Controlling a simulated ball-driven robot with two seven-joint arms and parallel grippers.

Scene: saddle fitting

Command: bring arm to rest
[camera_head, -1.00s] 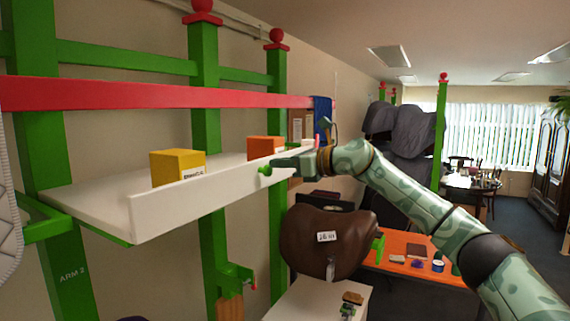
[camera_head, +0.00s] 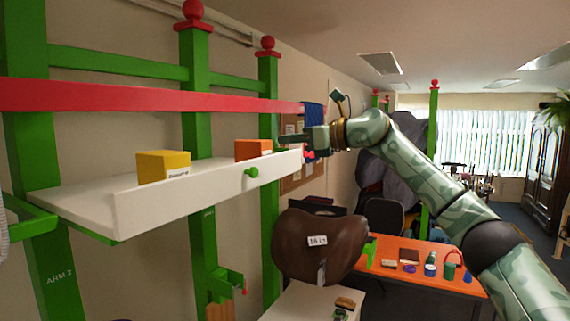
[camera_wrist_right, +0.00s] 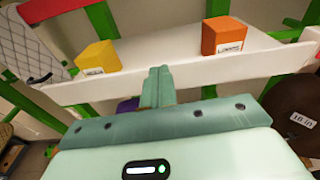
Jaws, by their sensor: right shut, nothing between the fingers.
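My right arm comes in from the right in the head view. Its gripper (camera_head: 288,138) is shut and empty, near the right end of the white shelf (camera_head: 215,192), up and to the right of the green knob (camera_head: 251,172) on the shelf's front board. In the right wrist view the closed fingers (camera_wrist_right: 157,84) show in front of the board, with nothing between them. My left gripper is not in view.
A yellow box (camera_head: 163,168) and an orange box (camera_head: 253,150) stand on the shelf. A brown saddle (camera_head: 318,262) with a size label is below the gripper. An orange table (camera_head: 405,273) with small items stands to the right. Green posts rise behind the shelf.

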